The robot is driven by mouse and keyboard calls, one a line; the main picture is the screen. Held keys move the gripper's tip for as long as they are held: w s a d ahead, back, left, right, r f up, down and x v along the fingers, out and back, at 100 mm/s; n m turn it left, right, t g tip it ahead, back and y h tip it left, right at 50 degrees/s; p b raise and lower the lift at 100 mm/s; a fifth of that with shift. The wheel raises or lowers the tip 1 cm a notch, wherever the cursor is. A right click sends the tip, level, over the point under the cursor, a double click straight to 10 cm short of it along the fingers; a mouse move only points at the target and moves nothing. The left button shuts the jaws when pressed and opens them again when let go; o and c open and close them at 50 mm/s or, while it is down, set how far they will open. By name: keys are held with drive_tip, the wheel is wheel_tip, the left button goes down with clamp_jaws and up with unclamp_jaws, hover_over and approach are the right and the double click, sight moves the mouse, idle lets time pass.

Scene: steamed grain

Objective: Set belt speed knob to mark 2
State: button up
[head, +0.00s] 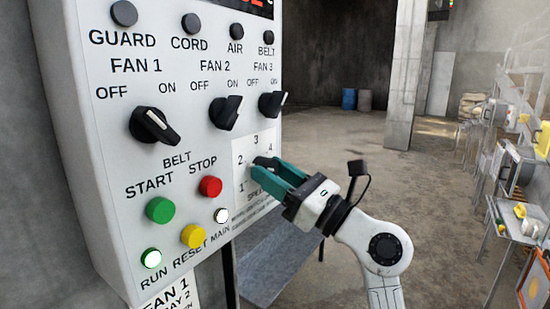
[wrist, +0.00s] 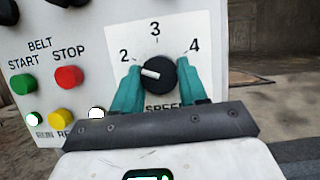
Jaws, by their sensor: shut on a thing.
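The belt speed knob (wrist: 163,77) is round and black with a white pointer line, on a white dial plate (wrist: 178,28) marked 2, 3 and 4 in the wrist view. The pointer aims left and slightly up, toward the 2 side; its line looks a little below the numeral 2. My gripper (wrist: 160,74) has its two teal fingers on either side of the knob, shut on it. In the head view the gripper (head: 261,172) reaches the dial from the right, and its fingers hide most of the knob. The 1 shows left of the fingers there.
The white control panel (head: 100,170) carries fan switches (head: 152,126) above, and a green start button (head: 160,209), a red stop button (head: 210,187) and a yellow reset button (head: 193,236) left of the dial.

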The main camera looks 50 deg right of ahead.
drive_tip(key=shift+m+h+p, duration=0.6)
drive_tip(key=shift+m, duration=0.3)
drive_tip(key=o, duration=1)
drive_tip(key=shift+o, duration=0.2)
drive_tip(key=b+v, duration=0.3)
drive_tip(key=v, duration=0.8)
drive_tip(key=shift+b, duration=0.4)
drive_tip(key=shift+w, duration=0.1)
